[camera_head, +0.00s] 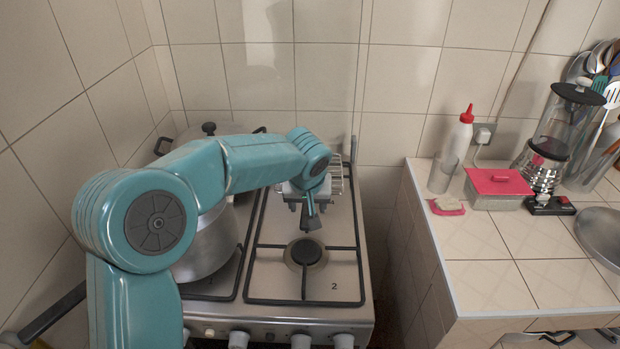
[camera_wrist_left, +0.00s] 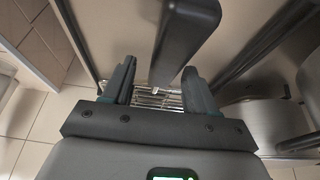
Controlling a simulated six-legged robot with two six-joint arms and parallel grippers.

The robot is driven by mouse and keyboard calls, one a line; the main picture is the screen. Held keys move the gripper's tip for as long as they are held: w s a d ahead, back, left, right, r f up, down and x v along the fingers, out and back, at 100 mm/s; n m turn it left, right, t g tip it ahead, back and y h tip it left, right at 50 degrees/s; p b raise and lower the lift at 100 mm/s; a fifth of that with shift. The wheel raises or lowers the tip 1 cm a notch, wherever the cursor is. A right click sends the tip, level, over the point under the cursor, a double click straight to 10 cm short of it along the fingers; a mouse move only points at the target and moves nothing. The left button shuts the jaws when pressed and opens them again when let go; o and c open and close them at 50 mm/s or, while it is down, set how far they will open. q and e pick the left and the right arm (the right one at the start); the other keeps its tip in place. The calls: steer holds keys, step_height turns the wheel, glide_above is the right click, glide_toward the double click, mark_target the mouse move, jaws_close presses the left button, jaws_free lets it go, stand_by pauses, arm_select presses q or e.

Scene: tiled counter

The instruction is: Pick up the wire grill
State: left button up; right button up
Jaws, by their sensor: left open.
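The wire grill (camera_head: 338,180) lies over the back right of the stove, its thin wires partly hidden by my left arm and gripper. In the left wrist view its wire rack (camera_wrist_left: 158,100) shows between and behind my fingers. A dark bar that looks like its handle (camera_wrist_left: 186,35) runs from the rack toward the top of that view, between the fingers; a dark piece also shows just below the gripper in the head view. My left gripper (camera_head: 310,205) is open over the grill, with a finger either side of the bar (camera_wrist_left: 159,68). Contact cannot be told. My right gripper is out of view.
A metal pot (camera_head: 212,245) stands on the stove's left side, with another lidded pot behind it. The front right burner (camera_head: 306,252) is bare. The tiled counter (camera_head: 490,285) at right holds a red-capped bottle (camera_head: 457,138) and a red-lidded box (camera_head: 497,188).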

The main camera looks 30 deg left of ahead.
arm_select(q)
steer(key=shift+s+r, duration=0.1)
jaws_close()
